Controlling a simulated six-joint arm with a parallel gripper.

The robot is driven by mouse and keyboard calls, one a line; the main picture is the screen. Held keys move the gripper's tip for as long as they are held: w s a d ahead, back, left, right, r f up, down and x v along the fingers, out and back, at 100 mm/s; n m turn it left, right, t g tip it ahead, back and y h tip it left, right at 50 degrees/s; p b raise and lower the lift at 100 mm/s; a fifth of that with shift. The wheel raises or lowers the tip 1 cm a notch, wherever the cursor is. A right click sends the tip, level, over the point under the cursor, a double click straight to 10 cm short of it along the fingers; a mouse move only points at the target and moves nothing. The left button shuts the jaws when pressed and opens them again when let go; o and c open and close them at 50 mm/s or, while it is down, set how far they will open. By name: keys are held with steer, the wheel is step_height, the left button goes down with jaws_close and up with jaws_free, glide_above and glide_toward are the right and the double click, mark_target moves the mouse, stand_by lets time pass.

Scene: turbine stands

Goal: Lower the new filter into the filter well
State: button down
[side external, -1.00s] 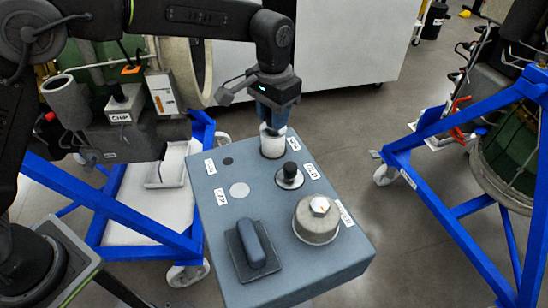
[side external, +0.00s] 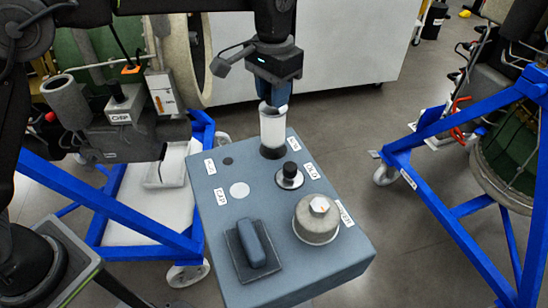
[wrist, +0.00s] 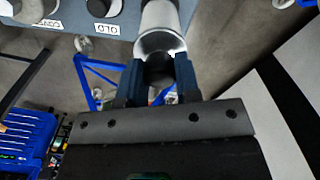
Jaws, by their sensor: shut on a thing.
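The new filter (side external: 272,127) is a pale upright cylinder. In the side view my gripper (side external: 275,100) is shut on its top end, above the far corner of the grey-blue box (side external: 215,225). A dark round spot (side external: 272,153) shows just under the filter; I cannot tell whether its lower end is clear of it. In the wrist view the filter (wrist: 160,20) extends away between my fingers (wrist: 158,78). I cannot tell for sure which feature is the filter well; a round metal housing (side external: 317,222) with a hexagonal top stands at the box's right.
A black knob on a pale disc (side external: 290,178) stands close by the filter. The box also has a small dark hole (side external: 228,161), a flat pale disc (side external: 240,190) and a raised handle block (side external: 257,245). Blue stand frames (side external: 480,180) flank it.

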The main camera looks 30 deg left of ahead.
steer(key=shift+r, duration=0.15)
steer(key=w+a+r+n, duration=0.15)
steer(key=a+r, duration=0.25)
steer(key=a, duration=0.4)
steer(key=w+a+r, duration=0.2)
steer(key=a+r, duration=0.3)
steer(key=a, duration=0.4)
steer(key=s+a+r+n, duration=0.1)
steer(key=s+a+r, duration=0.25)
steer(key=a, duration=0.45)
steer(key=s+a+r+n, duration=0.1)
steer(key=s+a+r, duration=0.25)
steer(key=a, duration=0.45)
steer(key=s+a+r+n, duration=0.1)
steer(key=s+a+r, duration=0.1)
steer(key=a+r, duration=0.4)
steer(key=s+a+f+n, duration=0.3)
steer(key=s+a+n, duration=0.2)
steer(key=s+a, duration=0.55)
steer(key=a+f+n, duration=0.2)
steer(key=a+f, duration=0.2)
steer(key=f, duration=0.6)
steer(key=shift+s+a+f, duration=0.2)
steer(key=shift+s+a, duration=0.1)
steer(key=shift+a, duration=0.1)
steer(key=shift+f, duration=0.55)
